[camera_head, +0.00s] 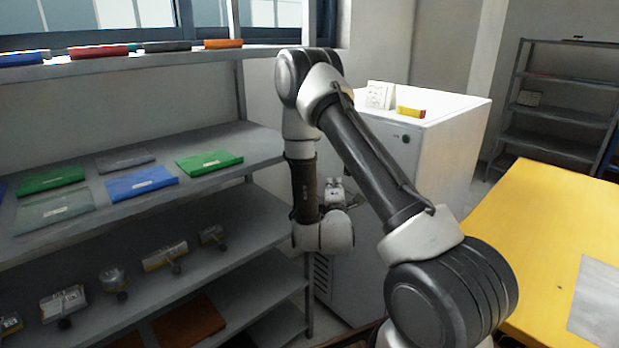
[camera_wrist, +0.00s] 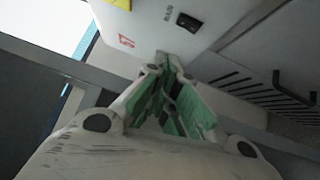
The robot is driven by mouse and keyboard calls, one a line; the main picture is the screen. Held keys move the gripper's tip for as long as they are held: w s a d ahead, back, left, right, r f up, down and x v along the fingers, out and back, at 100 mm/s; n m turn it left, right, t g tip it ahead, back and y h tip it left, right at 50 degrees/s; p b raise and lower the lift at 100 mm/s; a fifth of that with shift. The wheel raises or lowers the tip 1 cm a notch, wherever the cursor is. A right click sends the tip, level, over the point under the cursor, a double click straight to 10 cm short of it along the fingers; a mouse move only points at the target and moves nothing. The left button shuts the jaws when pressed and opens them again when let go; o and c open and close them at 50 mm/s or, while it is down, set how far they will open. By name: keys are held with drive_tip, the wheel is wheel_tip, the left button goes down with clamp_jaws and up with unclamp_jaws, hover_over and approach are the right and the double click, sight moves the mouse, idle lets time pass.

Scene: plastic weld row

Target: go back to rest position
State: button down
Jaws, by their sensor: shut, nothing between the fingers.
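My gripper (camera_wrist: 166,62) shows in the wrist view with its green-padded fingers closed together at the tips and nothing between them. Beyond the fingertips in that view is the front of a white cabinet (camera_wrist: 225,15). In the head view my arm is bent, and the wrist hangs in front of the cabinet (camera_head: 440,140), beside the right end of the shelf rack. The gripper is mostly hidden behind my wrist in the head view; only a small part shows.
A grey shelf rack (camera_head: 262,140) on the left holds green (camera_head: 209,161) and blue (camera_head: 141,183) sheets, with tools below. A yellow table (camera_head: 545,215) stands at right. A yellow-and-red item (camera_head: 411,112) lies on the cabinet. Another rack (camera_head: 555,112) stands at the back right.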

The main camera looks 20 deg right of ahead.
drive_tip(key=s+a+f+m+g+y, duration=0.25)
drive_tip(key=f+m+g, duration=0.2)
drive_tip(key=f, duration=0.35)
drive_tip(key=s+a+f+m+g+y, duration=0.25)
drive_tip(key=f+g, duration=0.25)
drive_tip(key=f, duration=0.4)
drive_tip(key=s+a+r+m+g+y, duration=0.2)
drive_tip(key=s+a+m+g, duration=0.1)
drive_tip(key=s, duration=0.2)
drive_tip(key=s+d+r+m, duration=0.1)
drive_tip(key=s+r, duration=0.7)
drive_tip(key=r, duration=0.3)
drive_tip(key=s+d+r+m, duration=0.1)
drive_tip(key=s+r, duration=0.7)
drive_tip(key=r, duration=0.4)
drive_tip(key=s+d+r+m+y, duration=0.1)
drive_tip(key=s+r+m, duration=0.1)
drive_tip(key=s+r, duration=0.6)
wheel_tip(320, 180, up, 4)
drive_tip(key=shift+r, duration=0.1)
drive_tip(key=shift+g, duration=0.25)
